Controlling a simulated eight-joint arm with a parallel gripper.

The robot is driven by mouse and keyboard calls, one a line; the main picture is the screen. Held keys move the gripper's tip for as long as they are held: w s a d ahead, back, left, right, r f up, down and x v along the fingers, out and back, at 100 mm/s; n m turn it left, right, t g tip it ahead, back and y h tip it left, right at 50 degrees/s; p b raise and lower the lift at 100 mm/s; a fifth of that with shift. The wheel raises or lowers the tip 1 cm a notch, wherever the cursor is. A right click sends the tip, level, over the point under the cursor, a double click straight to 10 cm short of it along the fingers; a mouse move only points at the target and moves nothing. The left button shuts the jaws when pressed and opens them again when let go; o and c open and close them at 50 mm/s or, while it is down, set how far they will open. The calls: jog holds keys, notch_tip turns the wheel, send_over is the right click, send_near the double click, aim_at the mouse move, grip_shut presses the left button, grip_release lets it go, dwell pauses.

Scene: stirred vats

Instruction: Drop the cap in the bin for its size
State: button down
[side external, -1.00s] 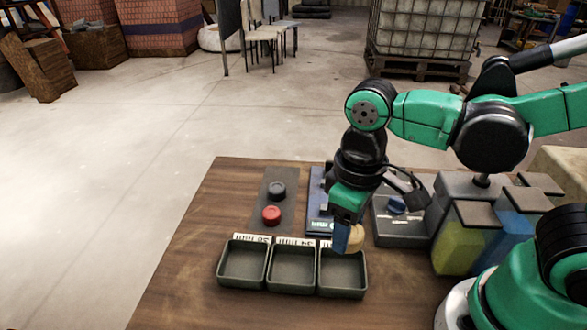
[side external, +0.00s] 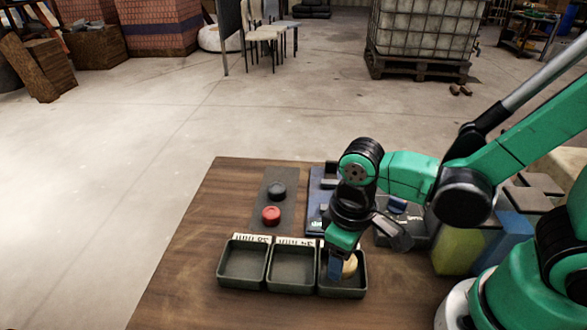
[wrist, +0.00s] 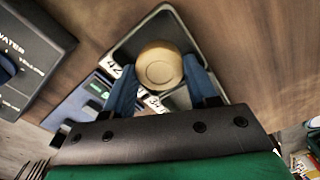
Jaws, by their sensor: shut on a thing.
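A tan round cap (side external: 350,266) is held between the blue fingers of my gripper (side external: 338,266). The wrist view shows the cap (wrist: 160,66) between both fingers, with the gripper (wrist: 162,82) shut on it. The cap is low over the right bin (side external: 344,294), apparently within its rim; whether it touches the floor I cannot tell. The middle bin (side external: 292,288) and left bin (side external: 242,283) are empty, with labels that seem to read 34 mm and 38 mm. The right bin's label is hidden in the side view; in the wrist view, it seems to start with 42.
A dark mat (side external: 265,210) holds a black cap (side external: 277,190) and a red cap (side external: 271,215). A blue device with a display (side external: 317,205) and a grey box with a blue knob stand behind my gripper. The wooden table (side external: 190,250) is clear on the left.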

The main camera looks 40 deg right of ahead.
jog(key=shift+f, duration=0.55)
jog(key=shift+c, duration=1.3)
grip_release()
notch_tip(320, 180, up, 13)
jog(key=w+d+f+m+t, duration=0.1)
jog(key=w+d+m+t, duration=0.2)
jog(key=w+d+t, duration=0.2)
jog(key=d+t, duration=0.2)
jog(key=d, duration=0.1)
jog(key=shift+w+f+m, duration=0.2)
jog(key=shift+f+m, duration=0.1)
